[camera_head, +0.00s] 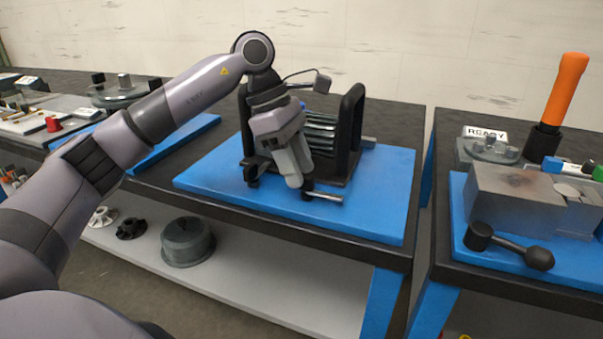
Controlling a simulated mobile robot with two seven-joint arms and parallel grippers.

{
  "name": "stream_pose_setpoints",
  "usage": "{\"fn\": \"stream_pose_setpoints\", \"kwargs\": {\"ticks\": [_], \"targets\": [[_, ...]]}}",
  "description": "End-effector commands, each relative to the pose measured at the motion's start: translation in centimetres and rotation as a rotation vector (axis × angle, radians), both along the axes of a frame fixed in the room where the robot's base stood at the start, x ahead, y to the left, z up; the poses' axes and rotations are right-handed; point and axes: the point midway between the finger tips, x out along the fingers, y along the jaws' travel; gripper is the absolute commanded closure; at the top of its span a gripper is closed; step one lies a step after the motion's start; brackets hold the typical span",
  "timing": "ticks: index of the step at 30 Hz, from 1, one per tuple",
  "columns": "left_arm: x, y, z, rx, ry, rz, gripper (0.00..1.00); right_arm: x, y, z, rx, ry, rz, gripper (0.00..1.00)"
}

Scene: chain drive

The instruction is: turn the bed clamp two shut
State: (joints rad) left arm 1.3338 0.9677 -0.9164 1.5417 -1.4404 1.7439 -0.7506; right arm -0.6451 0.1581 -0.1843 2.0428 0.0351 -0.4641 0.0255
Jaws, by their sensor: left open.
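A ribbed dark motor (322,132) sits in a black frame (350,125) on the blue plate (384,197) of the middle bench. A small metal clamp handle (325,196) sticks out to the right near the front of the frame, low over the plate. I cannot tell which bed clamp it belongs to. My left gripper (279,183) points down at the front of the frame, open, one finger right beside this handle. Whether they touch is unclear. The gripper hides the front left of the frame. A grey piece (368,142) shows at the frame's right side. My right gripper is out of view.
The right bench holds a grey vise-like block (515,198), a black-knobbed lever (510,246) and an upright orange handle (565,90). A dark pot-shaped part (187,242) stands on the lower shelf. The right part of the blue plate is clear.

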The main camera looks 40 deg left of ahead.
Motion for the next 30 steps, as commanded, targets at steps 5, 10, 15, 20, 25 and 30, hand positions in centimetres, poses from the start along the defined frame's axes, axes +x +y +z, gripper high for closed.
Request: {"fn": "stream_pose_setpoints", "kwargs": {"ticks": [5,10,15,20,25,30], "targets": [[0.11,-0.57,-1.34,0.0,0.001,0.0,0.57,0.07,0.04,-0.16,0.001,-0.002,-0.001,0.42],[0.13,-0.65,-1.45,-0.001,-0.001,-0.001,0.57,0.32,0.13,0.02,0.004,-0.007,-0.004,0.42],[0.14,-0.65,-1.42,-0.001,-0.001,-0.001,0.8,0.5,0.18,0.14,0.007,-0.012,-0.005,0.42],[0.14,-0.65,-1.4,-0.002,-0.001,-0.001,1.0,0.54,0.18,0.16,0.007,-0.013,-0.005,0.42],[0.12,-0.65,-1.38,-0.002,-0.001,0.008,1.0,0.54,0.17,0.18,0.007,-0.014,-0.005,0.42],[0.07,-0.63,-1.35,-0.002,-0.003,0.058,1.0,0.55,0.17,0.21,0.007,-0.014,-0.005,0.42]]}}
